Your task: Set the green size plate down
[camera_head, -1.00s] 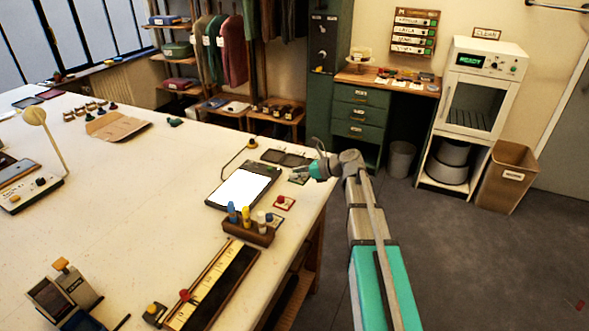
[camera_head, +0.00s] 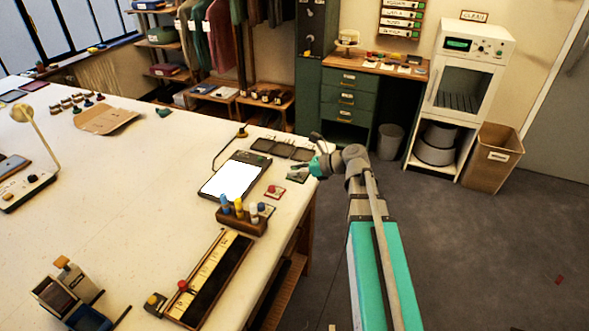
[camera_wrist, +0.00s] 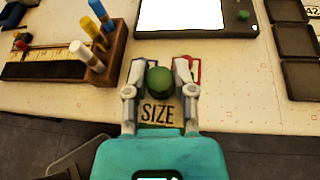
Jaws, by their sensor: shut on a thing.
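I cannot tell whether the plate touches the table. A red-bordered plate with a red knob (camera_head: 274,191) lies just left of it, and a blue-bordered plate (camera_head: 265,210) lies nearer the front.
A lit tablet (camera_head: 232,178) lies left of my gripper. Dark empty trays (camera_head: 283,148) lie behind it. A wooden block with several markers (camera_head: 241,217) and a long ruler board (camera_head: 211,278) are nearer the front. The table's middle is clear.

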